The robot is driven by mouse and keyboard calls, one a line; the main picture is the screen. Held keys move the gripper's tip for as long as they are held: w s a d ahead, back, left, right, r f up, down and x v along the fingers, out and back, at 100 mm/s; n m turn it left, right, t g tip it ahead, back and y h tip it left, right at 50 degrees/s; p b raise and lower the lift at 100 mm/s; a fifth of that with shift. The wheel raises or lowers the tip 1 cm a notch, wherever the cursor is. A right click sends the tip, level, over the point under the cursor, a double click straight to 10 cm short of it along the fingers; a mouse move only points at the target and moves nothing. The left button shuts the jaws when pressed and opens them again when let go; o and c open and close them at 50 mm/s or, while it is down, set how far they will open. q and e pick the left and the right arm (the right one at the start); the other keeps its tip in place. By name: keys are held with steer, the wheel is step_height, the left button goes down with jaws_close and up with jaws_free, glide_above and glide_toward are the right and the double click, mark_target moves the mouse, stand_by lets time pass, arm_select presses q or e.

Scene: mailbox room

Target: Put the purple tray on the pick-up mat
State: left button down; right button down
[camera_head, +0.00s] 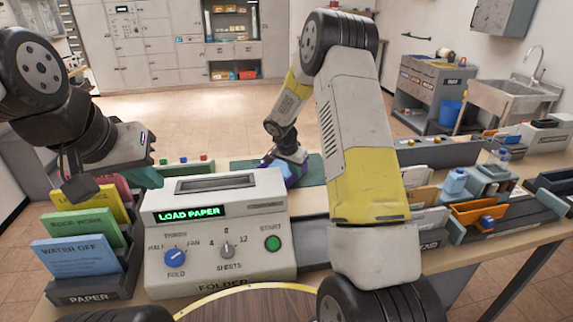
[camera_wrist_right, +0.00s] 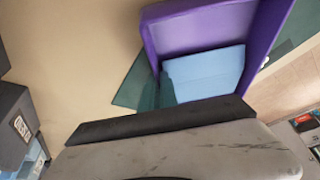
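The purple tray (camera_wrist_right: 195,30), with light blue paper (camera_wrist_right: 205,72) in it, shows in the right wrist view. In the head view a sliver of the tray (camera_head: 293,178) shows behind the folder machine. The green pick-up mat (camera_head: 312,172) lies under and around it; I cannot tell if the tray touches it. My right gripper (camera_wrist_right: 154,88) has teal fingers on both sides of the tray's wall and seems shut on it.
The folder machine (camera_head: 222,235), reading LOAD PAPER, stands in front. The paper rack (camera_head: 95,290) with coloured sheets is left of it. Sorters with folders and small items (camera_head: 480,215) fill the right of the table. Bare tabletop (camera_wrist_right: 75,50) shows left of the tray in the wrist view.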

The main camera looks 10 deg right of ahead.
steer(key=shift+f, duration=0.15)
steer(key=c, duration=1.6)
jaws_free()
steer(key=shift+c, duration=0.2)
steer(key=s+a+r+n+y, duration=0.1)
steer(key=s+r, duration=0.4)
steer(key=r, duration=0.4)
steer(key=s+a+r, duration=0.1)
steer(key=s+r, duration=0.3)
steer(key=r, duration=0.5)
steer(key=s+a+r+n+t+y, duration=0.1)
steer(key=s+r+n, duration=0.2)
steer(key=s, duration=0.6)
steer(key=s+a+r+n+t+y, duration=0.1)
steer(key=s+r+n+y, duration=0.1)
steer(key=s, duration=0.7)
steer(key=s+a+r+n+t+y, duration=0.1)
steer(key=s+r+n, duration=0.2)
steer(key=s, duration=0.6)
steer(key=shift+r+n, duration=0.3)
steer(key=shift+r, duration=0.5)
steer(key=shift+s+a, duration=0.1)
